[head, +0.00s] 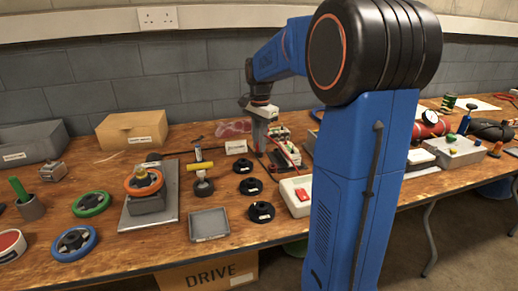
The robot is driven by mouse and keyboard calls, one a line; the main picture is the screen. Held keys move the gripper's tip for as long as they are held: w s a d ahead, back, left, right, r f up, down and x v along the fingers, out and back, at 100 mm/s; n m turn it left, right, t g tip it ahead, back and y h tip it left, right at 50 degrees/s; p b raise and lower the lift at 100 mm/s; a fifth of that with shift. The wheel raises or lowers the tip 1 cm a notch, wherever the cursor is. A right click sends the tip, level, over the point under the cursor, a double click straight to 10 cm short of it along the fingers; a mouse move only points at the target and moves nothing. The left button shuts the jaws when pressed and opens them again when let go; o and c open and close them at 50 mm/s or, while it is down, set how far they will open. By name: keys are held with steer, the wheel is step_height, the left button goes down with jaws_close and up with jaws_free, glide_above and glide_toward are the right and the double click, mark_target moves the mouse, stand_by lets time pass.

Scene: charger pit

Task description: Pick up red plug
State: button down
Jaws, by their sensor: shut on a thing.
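My gripper (262,113) hangs at the back middle of the table, fingers pointing down. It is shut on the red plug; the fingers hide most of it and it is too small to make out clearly. Just below and to the right of the gripper is a small charger unit (281,158) with red and dark parts. A red cable (290,150) runs beside it. I cannot tell whether the plug still touches the unit. My own blue arm covers much of the right middle of the view.
A small label card (236,147) stands left of the gripper. The grey block wall is behind.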

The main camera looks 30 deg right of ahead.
step_height(320, 180, up, 10)
stand_by(0.6)
stand_by(1.3)
